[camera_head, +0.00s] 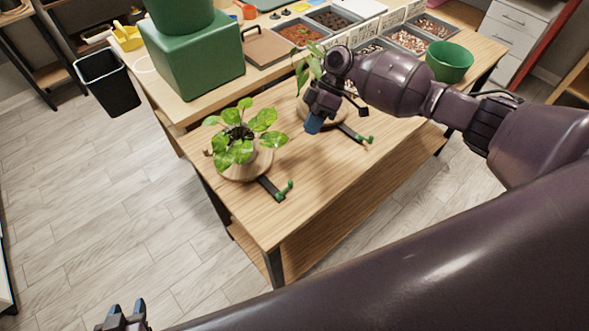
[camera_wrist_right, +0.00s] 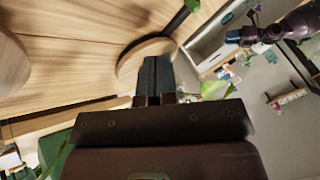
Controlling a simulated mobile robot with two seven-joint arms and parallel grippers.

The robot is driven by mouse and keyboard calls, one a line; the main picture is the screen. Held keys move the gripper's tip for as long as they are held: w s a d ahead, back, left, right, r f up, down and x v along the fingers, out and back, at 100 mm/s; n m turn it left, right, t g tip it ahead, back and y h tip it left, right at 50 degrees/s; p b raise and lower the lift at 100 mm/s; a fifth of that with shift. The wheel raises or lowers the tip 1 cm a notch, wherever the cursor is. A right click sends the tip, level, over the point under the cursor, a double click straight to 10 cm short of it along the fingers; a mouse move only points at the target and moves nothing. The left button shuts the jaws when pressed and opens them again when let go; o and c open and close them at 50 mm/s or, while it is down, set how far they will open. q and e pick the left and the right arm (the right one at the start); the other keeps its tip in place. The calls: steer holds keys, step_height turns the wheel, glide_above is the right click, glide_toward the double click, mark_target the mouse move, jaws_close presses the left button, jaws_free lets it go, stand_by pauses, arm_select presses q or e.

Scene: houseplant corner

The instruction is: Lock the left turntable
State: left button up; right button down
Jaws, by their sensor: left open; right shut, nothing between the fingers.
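The left turntable (camera_head: 262,165) is a round wooden disc near the table's left end, with a leafy potted plant (camera_head: 240,138) on it. Its lock bar (camera_head: 269,187), black with a green fork-like end (camera_head: 285,189), sticks out at its front right. A second turntable (camera_head: 306,117) with its own bar (camera_head: 350,133) is further right, partly hidden by my right arm. My right gripper (camera_head: 314,122) is shut and empty, above the front of that second turntable; its closed fingers also show in the right wrist view (camera_wrist_right: 155,78). My left gripper (camera_head: 127,314) is open and empty at bottom left, away from the table.
A green block (camera_head: 197,70) with a green pot on top stands behind the plants. Trays of soil and pebbles (camera_head: 333,18) and a green bowl (camera_head: 449,62) are at the back. The table front between and before the bars is clear.

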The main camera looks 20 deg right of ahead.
mark_target(284, 189)
steer(key=x, duration=0.9)
steer(key=shift+s+a+f, duration=0.1)
steer(key=shift+a+f, duration=0.1)
steer(key=s+p, duration=0.1)
steer(key=s+a, duration=0.1)
steer(key=shift+s+a+p, duration=0.2)
steer(key=shift+s+p, duration=0.2)
steer(key=shift+s+a+f, duration=0.2)
steer(key=shift+s+a, duration=0.05)
steer(key=shift+s, duration=0.2)
steer(key=shift+s, duration=0.1)
steer(key=shift+s+d+m+p, duration=0.1)
steer(key=shift+s+m+p, duration=0.05)
steer(key=shift+m+p, duration=0.25)
